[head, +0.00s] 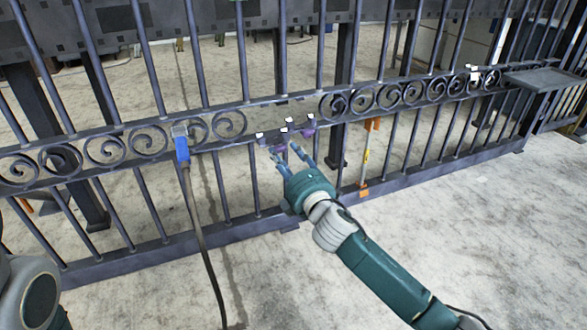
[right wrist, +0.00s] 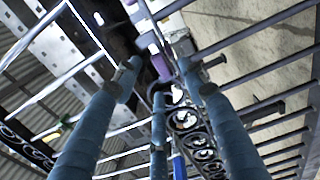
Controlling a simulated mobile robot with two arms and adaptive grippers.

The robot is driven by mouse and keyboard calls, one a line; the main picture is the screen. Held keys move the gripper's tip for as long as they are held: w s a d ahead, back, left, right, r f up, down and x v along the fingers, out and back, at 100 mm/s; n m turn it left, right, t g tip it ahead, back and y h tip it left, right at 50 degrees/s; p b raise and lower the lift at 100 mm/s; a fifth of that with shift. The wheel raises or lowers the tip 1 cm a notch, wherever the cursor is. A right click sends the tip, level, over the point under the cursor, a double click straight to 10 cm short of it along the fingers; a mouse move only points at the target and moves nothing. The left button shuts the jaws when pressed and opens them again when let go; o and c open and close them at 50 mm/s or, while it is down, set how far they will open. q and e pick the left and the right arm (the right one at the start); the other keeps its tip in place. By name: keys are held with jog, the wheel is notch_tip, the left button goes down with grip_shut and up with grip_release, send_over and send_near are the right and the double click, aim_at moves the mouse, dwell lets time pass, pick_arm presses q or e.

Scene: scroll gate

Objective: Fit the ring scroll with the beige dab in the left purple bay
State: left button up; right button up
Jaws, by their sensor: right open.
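The dark gate's middle band has a gap in its row of scrolls, with purple pieces there: the left purple bay (head: 278,147) and another purple bay (head: 308,129) to its right. Small white parts stick up around them. My right gripper (head: 284,150) is in front of the left bay, fingers apart, with nothing visible between them. In the right wrist view its blue fingers (right wrist: 160,110) are spread, and a purple piece (right wrist: 160,66) shows beyond them. I cannot make out a ring scroll with a beige dab. My left gripper is out of view.
Dark scrolls (head: 228,124) fill the band on both sides. A blue clamp-like tool (head: 181,147) with a dark hose hangs on the band at left. A grey ledge (head: 545,79) juts out at right. An orange-and-yellow tool (head: 364,165) stands by the bars. The pale floor in front is clear.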

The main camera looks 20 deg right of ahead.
jog(key=s, duration=0.7)
jog(key=shift+d, duration=0.15)
